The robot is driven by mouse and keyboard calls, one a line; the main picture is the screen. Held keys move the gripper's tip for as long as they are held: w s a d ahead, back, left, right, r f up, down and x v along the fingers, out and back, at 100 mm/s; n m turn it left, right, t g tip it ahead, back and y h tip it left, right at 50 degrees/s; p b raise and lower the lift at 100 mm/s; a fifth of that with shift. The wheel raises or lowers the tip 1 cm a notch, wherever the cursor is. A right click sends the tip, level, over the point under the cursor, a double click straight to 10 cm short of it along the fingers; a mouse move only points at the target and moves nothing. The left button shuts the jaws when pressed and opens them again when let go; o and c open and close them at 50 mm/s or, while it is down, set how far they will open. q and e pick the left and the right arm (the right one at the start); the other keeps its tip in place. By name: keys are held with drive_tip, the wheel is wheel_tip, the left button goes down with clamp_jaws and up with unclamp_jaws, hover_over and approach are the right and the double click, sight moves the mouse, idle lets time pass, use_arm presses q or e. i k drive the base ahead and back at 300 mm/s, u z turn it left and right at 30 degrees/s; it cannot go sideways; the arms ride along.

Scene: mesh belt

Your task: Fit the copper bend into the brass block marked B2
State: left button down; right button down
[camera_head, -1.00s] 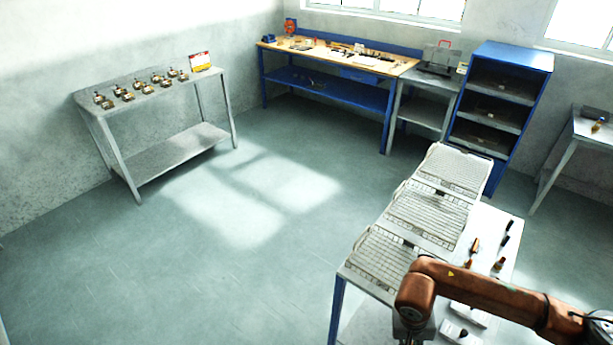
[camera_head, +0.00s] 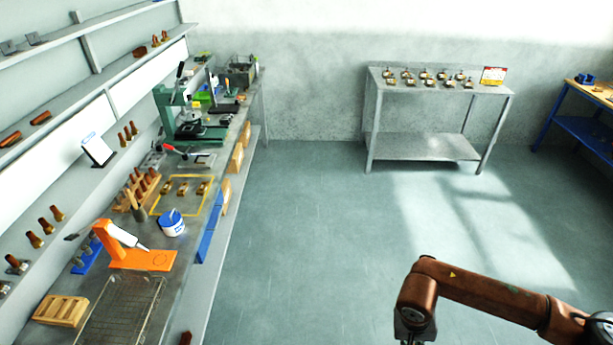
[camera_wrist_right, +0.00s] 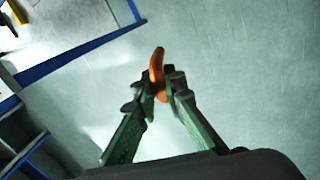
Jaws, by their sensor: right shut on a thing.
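My right gripper (camera_wrist_right: 160,88) is shut on the copper bend (camera_wrist_right: 157,62), a curved orange-brown piece that sticks out past the fingertips in the right wrist view. In the head view my right arm reaches in from the right, with its gripper cut off at the bottom edge, over open floor. A few brass blocks (camera_head: 186,188) sit inside a yellow frame on the left bench. More small brass-coloured pieces (camera_head: 427,78) stand in rows on the far grey table. No B2 mark is readable at this size. My left gripper is not in view.
The long left bench (camera_head: 205,225) holds an orange stand (camera_head: 140,258), a white-and-blue tub (camera_head: 172,223), a wire basket (camera_head: 125,305) and a green press (camera_head: 185,125). Shelves with copper parts rise behind it. The floor (camera_head: 300,230) between bench and far table (camera_head: 420,150) is clear.

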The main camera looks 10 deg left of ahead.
sight(183, 190)
drive_tip(key=u, duration=0.15)
drive_tip(key=i, duration=2.35)
drive_tip(key=u, duration=3)
drive_tip(key=i, duration=1)
